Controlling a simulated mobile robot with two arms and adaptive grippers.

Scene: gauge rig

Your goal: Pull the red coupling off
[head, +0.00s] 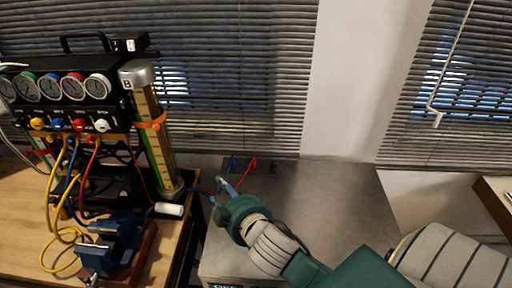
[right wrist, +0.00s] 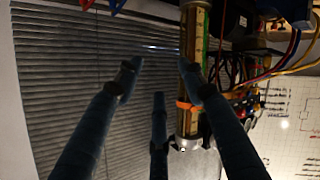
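A red coupling (head: 252,164) stands at the back of the grey metal worktop, with a blue one (head: 233,163) to its left. Their lower parts show at the top edge of the right wrist view, red (right wrist: 88,4) and blue (right wrist: 117,5). My right gripper (head: 221,190) is over the worktop's left side, in front of both and apart from them. In the right wrist view its three fingers (right wrist: 158,84) are spread, with nothing between them. My left gripper is out of view.
The gauge rig (head: 70,88) stands on the wooden bench at left, with a tall glass column (head: 157,140), coloured hoses and a blue vise (head: 108,245). Red and blue hoses run near my right gripper. The worktop (head: 330,200) is clear in its middle.

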